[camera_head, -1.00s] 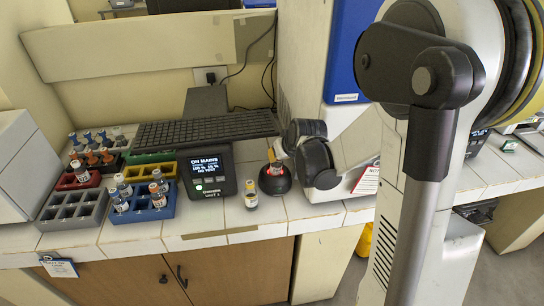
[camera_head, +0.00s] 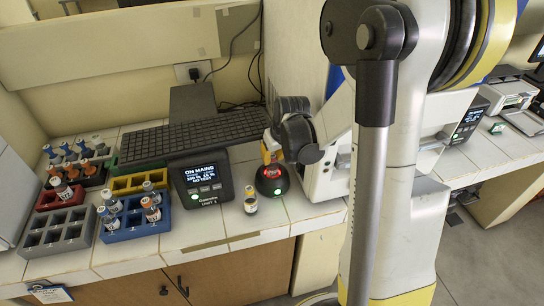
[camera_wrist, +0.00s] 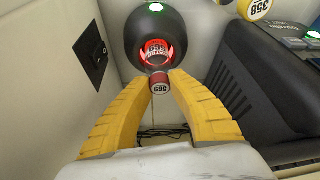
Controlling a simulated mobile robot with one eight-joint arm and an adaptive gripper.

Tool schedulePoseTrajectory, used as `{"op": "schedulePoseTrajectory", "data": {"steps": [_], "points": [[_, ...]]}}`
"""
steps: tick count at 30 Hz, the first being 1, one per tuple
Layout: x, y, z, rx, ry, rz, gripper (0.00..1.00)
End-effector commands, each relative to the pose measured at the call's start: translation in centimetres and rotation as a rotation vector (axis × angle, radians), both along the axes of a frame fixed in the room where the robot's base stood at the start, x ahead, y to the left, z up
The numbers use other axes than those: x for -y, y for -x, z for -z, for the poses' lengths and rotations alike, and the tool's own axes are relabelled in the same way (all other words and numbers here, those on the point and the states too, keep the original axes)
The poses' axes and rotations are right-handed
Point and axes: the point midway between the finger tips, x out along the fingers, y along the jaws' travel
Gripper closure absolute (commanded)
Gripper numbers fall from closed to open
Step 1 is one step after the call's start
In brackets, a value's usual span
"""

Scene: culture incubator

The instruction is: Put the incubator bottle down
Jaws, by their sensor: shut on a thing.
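In the head view my gripper (camera_head: 271,155) is just above the round black incubator (camera_head: 270,188). The incubator also shows in the wrist view (camera_wrist: 150,22), with a red-lit opening just beyond the bottle and a green light on its rim. The bottle's body is mostly hidden behind its cap and the fingers. I cannot tell whether it touches the incubator.
A blue rack (camera_head: 135,225) with several bottles and a grey rack (camera_head: 58,232) stand at the left.

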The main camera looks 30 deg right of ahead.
Motion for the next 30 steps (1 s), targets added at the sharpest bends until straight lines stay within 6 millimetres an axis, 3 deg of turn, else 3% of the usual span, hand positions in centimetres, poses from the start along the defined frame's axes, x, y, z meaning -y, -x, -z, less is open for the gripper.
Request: {"op": "schedulePoseTrajectory", "data": {"steps": [1,2,14,30], "points": [[0.0,0.0,0.1,0.000,0.000,0.000,0.69],[0.0,0.0,0.1,0.000,0.000,0.000,0.61],[0.0,0.0,-0.6,0.000,0.000,0.000,0.61],[-0.4,4.1,-10.4,0.000,0.000,0.000,0.61]]}}
